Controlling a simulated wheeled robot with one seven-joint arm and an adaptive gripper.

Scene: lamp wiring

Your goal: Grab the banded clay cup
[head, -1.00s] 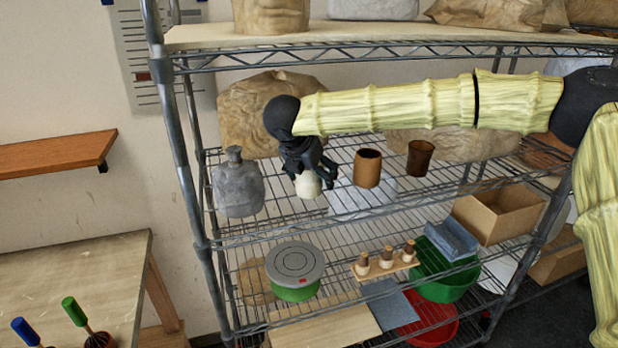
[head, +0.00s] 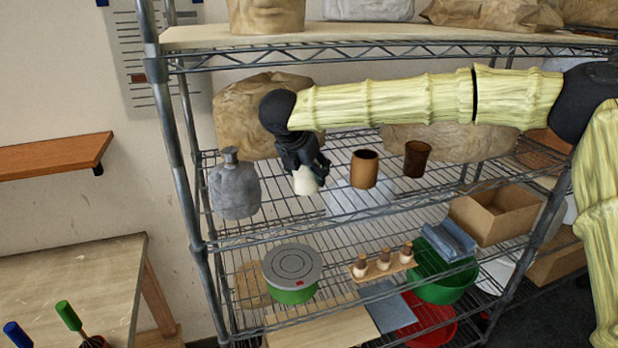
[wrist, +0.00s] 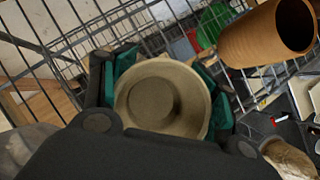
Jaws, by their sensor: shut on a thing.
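My gripper (head: 308,170) is shut on a pale cream cup (head: 305,182) at the left of the wire rack's middle shelf. In the wrist view the round mouth of the cream cup (wrist: 150,97) sits between the two green-padded fingers. No bands can be made out on it, as the fingers hide its sides. An orange-brown clay cup (head: 364,169) stands to the right, apart from the gripper. It also shows in the wrist view (wrist: 262,36), with faint ridges around its wall. A darker brown cup (head: 417,159) stands further right.
A grey flask (head: 236,190) stands close to the left of the gripper. Crumpled paper bags (head: 245,112) sit behind. The shelf above (head: 390,33) hangs over my arm. A lidded tin (head: 292,270) and a green bowl (head: 445,287) are on the shelf below.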

